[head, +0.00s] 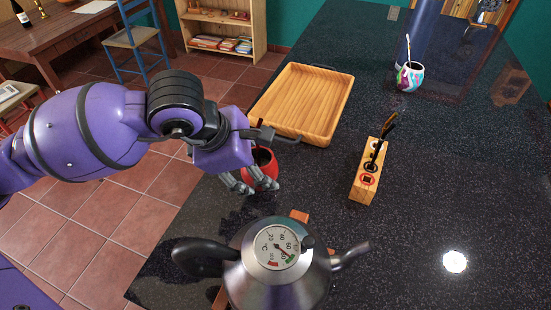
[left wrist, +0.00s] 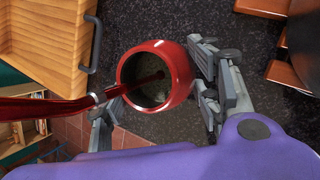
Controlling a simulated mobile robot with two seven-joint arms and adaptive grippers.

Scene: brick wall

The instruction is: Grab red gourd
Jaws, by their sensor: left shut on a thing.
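The red gourd (head: 266,168) is a small round cup with a dark filling, at the near left edge of the dark counter. My left gripper (head: 256,184) is shut on it, with fingers around its side. In the left wrist view the gourd (left wrist: 178,75) shows from above, between the fingers of my left gripper (left wrist: 160,100). A red straw (left wrist: 125,88) stands in it and leans over its rim. I cannot tell whether the gourd touches the counter. My right gripper is not in view.
A steel kettle (head: 277,275) stands close in front of the gourd. A wooden tray (head: 335,122) with dark handles lies just behind it. A wooden holder (head: 366,185) stands to the right, and a colourful gourd (head: 409,77) farther back. The counter's right side is clear.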

